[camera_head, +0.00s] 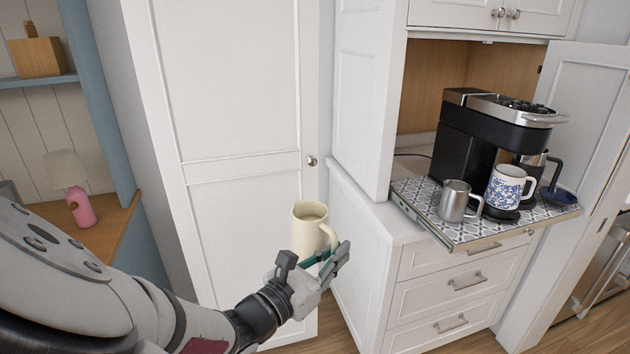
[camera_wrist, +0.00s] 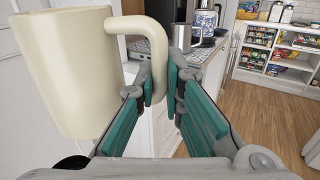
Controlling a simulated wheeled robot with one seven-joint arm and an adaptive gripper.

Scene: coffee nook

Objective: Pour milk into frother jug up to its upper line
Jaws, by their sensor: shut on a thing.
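My gripper (camera_head: 334,256) is shut on the handle of a cream jug (camera_head: 309,232). It holds the jug upright in the air, in front of the white door and left of the pull-out tray. The wrist view shows the cream jug (camera_wrist: 65,75) at the left, with its handle between the green finger pads (camera_wrist: 160,82). Its inside looks pale, and I cannot tell the milk level. A steel jug (camera_head: 454,201), seemingly the frother jug, stands upright on the patterned tray, apart from my gripper. Its inside and any line are not readable.
The pull-out tray (camera_head: 430,222) also bears a blue-patterned white mug (camera_head: 503,188) and a black coffee machine (camera_head: 470,140). A cabinet with drawers (camera_head: 462,285) stands below it. A shelf with a pink lamp (camera_head: 80,205) is at the left. Wooden floor is clear at the lower right.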

